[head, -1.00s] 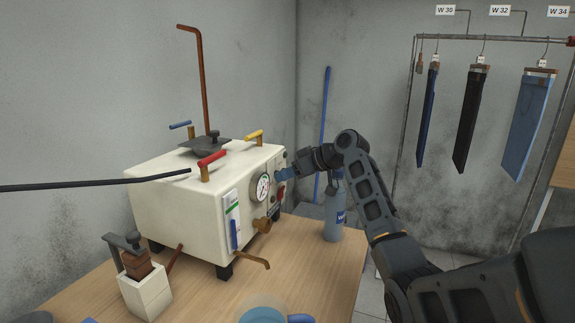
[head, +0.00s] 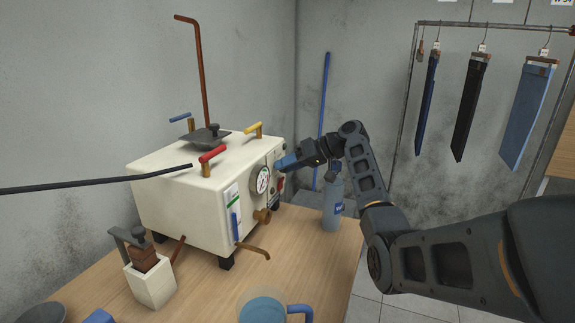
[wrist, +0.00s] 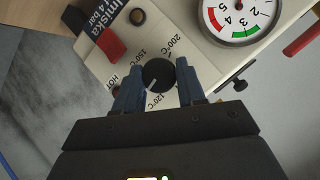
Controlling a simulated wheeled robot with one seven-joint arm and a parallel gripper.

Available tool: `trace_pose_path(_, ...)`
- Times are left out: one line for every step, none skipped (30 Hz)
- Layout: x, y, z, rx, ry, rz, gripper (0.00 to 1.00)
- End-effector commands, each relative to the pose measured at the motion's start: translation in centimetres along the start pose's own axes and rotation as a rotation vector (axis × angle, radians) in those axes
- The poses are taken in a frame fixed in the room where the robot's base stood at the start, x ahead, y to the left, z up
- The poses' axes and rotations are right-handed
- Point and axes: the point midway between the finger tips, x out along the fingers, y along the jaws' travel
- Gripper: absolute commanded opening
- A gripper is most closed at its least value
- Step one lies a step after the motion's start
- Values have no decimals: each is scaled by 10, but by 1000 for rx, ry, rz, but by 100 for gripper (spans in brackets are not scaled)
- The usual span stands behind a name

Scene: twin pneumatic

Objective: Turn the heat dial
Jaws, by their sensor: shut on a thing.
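The heat dial is a round black knob (wrist: 158,72) on the steam box's cream panel, ringed by printed temperatures including 120°C, 150°C and 200°C. A white mark on it points down-left in the wrist view, close to the 120°C print. My gripper (wrist: 158,80) is shut on the dial, with one blue finger on each side. In the head view my gripper (head: 287,162) is at the right end of the white steam box's (head: 180,185) front, and its fingers hide the dial there.
A pressure gauge (head: 262,180) sits beside the dial, with a brass fitting (head: 262,215) below. A red switch (wrist: 102,42) is on the dial's other side. A grey-blue bottle (head: 332,205) stands under my arm.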

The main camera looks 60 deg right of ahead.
Motion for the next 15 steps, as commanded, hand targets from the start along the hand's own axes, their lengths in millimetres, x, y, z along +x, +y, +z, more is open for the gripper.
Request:
trace_pose_path(0, 1, 1, 3, 0, 1, 9)
trace_pose_path(0, 1, 1, 3, 0, 1, 9)
trace_pose_path(0, 1, 1, 3, 0, 1, 9)
trace_pose_path(0, 1, 1, 3, 0, 1, 9)
trace_pose_path(0, 1, 1, 3, 0, 2, 9)
trace_pose_path(0, 1, 1, 3, 0, 2, 9)
trace_pose_path(0, 1, 1, 3, 0, 2, 9)
trace_pose_path(0, 1, 1, 3, 0, 2, 9)
trace_pose_path(0, 1, 1, 3, 0, 2, 9)
trace_pose_path(0, 1, 1, 3, 0, 2, 40)
trace_pose_path(0, 1, 1, 3, 0, 2, 43)
trace_pose_path(0, 1, 1, 3, 0, 2, 47)
trace_pose_path(0, 1, 1, 3, 0, 2, 50)
trace_pose_path(0, 1, 1, 2, 0, 2, 53)
trace_pose_path(0, 1, 1, 2, 0, 1, 57)
